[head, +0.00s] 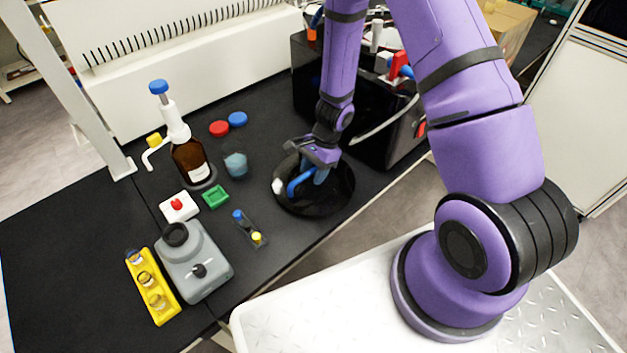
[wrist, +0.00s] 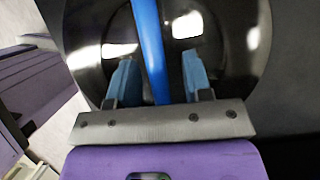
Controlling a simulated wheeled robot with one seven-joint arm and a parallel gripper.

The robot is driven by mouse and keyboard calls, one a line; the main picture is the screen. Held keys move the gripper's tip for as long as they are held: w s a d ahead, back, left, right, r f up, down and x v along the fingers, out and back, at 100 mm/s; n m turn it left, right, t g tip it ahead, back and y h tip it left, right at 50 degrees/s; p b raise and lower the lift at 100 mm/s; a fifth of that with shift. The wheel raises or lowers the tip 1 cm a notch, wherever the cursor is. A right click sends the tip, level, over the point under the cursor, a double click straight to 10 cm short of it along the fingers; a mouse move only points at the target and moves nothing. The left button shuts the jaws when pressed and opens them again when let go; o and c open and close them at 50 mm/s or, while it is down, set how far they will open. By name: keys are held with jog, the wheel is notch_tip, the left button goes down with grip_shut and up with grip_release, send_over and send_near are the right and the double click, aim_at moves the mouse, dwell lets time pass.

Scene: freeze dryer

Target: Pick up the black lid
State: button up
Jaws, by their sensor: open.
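The black lid (head: 335,202) is a round, glossy disc on the dark bench, below the black machine. A blue bar-like handle (head: 296,184) arches over it. My gripper (head: 312,178) points down over the lid, partly covering it. In the wrist view the lid (wrist: 222,50) fills the upper middle. The blue handle (wrist: 149,45) runs between the two blue fingers of my gripper (wrist: 160,78). The fingers are open, with a gap visible on either side of the handle. Whether the fingertips touch the lid's surface cannot be told.
The black machine (head: 398,143) stands right behind the lid. To the left are a brown bottle (head: 189,160), a blue-grey faceted object (head: 236,165), a green tray (head: 215,197), a grey device (head: 200,268) and a yellow rack (head: 163,304). The bench edge runs close in front of the lid.

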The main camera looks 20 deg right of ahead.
aim_at(314, 169)
jog(key=shift+f, duration=0.1)
jog(key=shift+c, duration=0.3)
grip_shut()
notch_tip(314, 169, up, 10)
jog(key=shift+r, duration=0.2)
dwell(0.6)
jog(key=shift+s, duration=0.15)
